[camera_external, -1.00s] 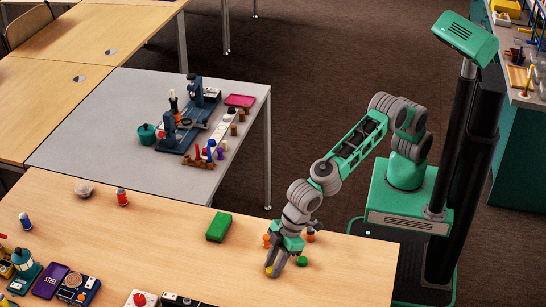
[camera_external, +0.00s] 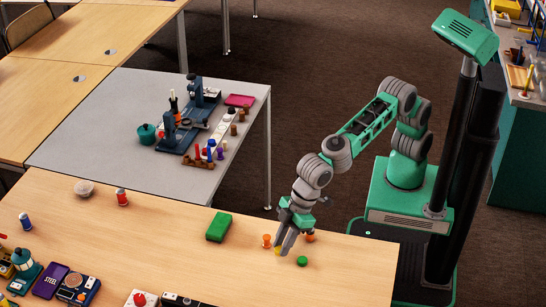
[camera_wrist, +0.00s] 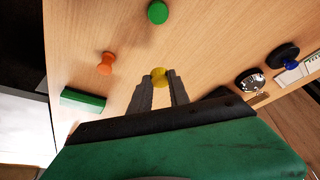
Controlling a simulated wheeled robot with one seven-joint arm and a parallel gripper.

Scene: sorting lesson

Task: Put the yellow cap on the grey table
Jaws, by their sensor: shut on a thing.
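The yellow cap (camera_external: 277,252) is held at the fingertips of my gripper (camera_external: 281,254), above the wooden table. In the wrist view the yellow cap (camera_wrist: 159,75) shows between the two fingertips (camera_wrist: 160,82), which are shut on it. Part of it is hidden by the fingers. The grey table (camera_external: 95,125) stands farther back, to the left of my gripper, beyond the wooden table's far edge.
On the wooden table (camera_external: 170,255), an orange piece (camera_external: 267,240), a green cap (camera_external: 302,261) and a green block (camera_external: 219,226) lie near my gripper. The grey table carries a blue apparatus (camera_external: 175,140), a teal pot (camera_external: 147,134) and a pink tray (camera_external: 240,100); its left part is bare.

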